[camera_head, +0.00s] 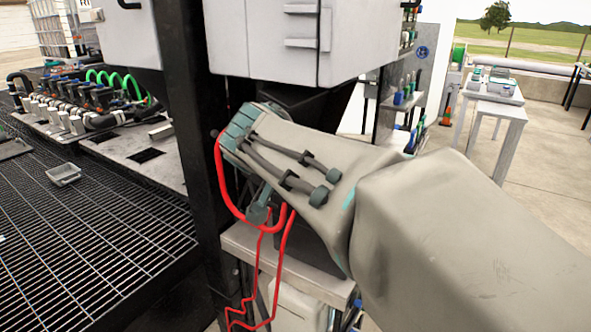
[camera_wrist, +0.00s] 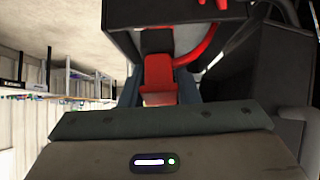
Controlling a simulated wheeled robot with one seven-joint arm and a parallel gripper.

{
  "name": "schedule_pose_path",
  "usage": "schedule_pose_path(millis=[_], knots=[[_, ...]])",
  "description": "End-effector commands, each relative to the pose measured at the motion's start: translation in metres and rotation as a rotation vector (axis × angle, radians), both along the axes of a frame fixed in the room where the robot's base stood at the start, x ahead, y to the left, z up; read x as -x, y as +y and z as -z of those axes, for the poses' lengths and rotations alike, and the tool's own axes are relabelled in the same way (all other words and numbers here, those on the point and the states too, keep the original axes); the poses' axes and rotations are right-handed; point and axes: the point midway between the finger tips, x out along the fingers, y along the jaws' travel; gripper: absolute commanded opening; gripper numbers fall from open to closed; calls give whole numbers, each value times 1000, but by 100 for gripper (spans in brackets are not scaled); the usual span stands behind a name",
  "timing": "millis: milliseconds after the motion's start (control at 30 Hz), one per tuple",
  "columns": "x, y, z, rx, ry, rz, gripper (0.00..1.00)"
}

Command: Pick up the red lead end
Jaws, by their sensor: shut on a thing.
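The red lead end (camera_wrist: 158,78) is a red block between the two dark fingers of my gripper (camera_wrist: 158,92) in the wrist view. The fingers are shut on it. A red cable curves up to the right from near it. In the head view, my gripper (camera_head: 240,130) is beside a black post, and its fingertips and the lead end are hidden behind my wrist. The red lead (camera_head: 221,180) loops down left of my gripper, and red strands hang below it.
A black post (camera_head: 190,110) stands close left of my gripper, with a grey cabinet (camera_head: 265,40) above. A dark housing (camera_wrist: 180,15) is just ahead in the wrist view. Black grating (camera_head: 90,240) lies at left. A white table (camera_head: 490,100) stands at right, with open floor around it.

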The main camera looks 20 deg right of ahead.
Motion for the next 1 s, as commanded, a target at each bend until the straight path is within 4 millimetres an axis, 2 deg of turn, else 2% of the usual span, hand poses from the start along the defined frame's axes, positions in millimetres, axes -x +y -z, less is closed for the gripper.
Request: schedule_pose_path(millis=[100, 267, 333, 600, 1000], knots=[[25, 32, 0, 3, -2, -4, 5], [57, 73, 0, 3, -2, -4, 5], [62, 80, -9, -54, 38, 1, 5], [80, 103, -18, -196, 153, 1, 5], [85, 109, -20, -237, 185, 0, 5]])
